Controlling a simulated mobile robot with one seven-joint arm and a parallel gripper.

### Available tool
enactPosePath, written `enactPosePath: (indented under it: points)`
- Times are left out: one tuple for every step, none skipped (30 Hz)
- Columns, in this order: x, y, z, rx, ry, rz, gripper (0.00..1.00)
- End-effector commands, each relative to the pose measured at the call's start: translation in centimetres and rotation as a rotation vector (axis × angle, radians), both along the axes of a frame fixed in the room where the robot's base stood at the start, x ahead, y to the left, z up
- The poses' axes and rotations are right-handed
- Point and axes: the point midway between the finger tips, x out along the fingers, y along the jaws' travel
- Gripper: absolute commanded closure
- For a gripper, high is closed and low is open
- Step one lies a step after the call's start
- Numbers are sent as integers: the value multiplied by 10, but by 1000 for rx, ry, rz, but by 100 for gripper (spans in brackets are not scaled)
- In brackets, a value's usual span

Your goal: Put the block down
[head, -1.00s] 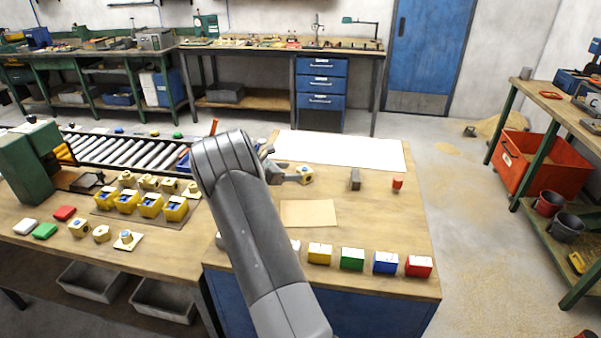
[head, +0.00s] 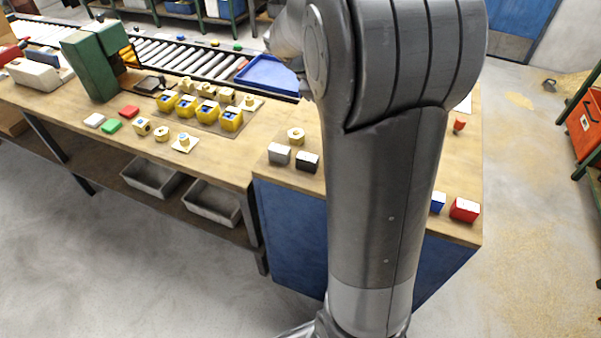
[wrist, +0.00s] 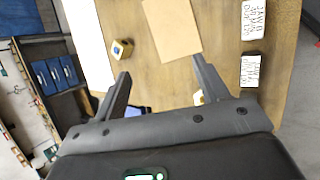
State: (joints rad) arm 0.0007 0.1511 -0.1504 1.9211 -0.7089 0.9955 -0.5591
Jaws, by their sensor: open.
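A small brass-yellow block (wrist: 122,48) with a dark mark on top rests on the wooden bench top in the wrist view. My gripper (wrist: 163,75) is open, with nothing between its fingers. The block lies just past the left fingertip, apart from it as far as I can tell. A second yellowish piece (wrist: 198,97) is partly hidden by the right finger. In the head view my arm hides the gripper and much of the bench. A brass block (head: 296,135) with a hole stands there, left of my arm; it may be that second piece.
A tan sheet (wrist: 172,28) lies ahead of the fingers. Labelled boxes, one white (wrist: 260,20) and one black (wrist: 252,70), stand to the right. In the head view, grey (head: 279,154), black (head: 307,161) and red (head: 465,209) boxes line the bench's front; yellow holders (head: 231,119) stand left.

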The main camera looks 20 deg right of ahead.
Motion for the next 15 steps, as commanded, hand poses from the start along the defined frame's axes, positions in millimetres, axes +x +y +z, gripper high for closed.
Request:
enactPosePath:
  points:
    - [-15, 11, 9, 42, -48, -29, 33]
    - [-24, 17, 13, 69, -75, -50, 33]
    - [-35, 26, 18, 105, -111, -77, 33]
    - [-43, 33, 21, 132, -136, -97, 33]
    - [-52, 40, 24, 160, -163, -117, 33]
    - [-63, 48, 28, 196, -196, -144, 33]
    - [-72, 55, 31, 223, -220, -163, 33]
    - [-80, 62, 33, 250, -244, -182, 33]
    - [-92, 71, 36, 286, -275, -209, 33]
    - [-100, 77, 38, 314, -297, -229, 33]
    - [-109, 84, 40, 342, -318, -250, 33]
    - [-121, 92, 42, 378, -347, -277, 33]
    - [-129, 99, 43, 405, -367, -296, 33]
    - [-138, 105, 44, 432, -388, -315, 33]
    - [-149, 114, 45, 469, -414, -341, 33]
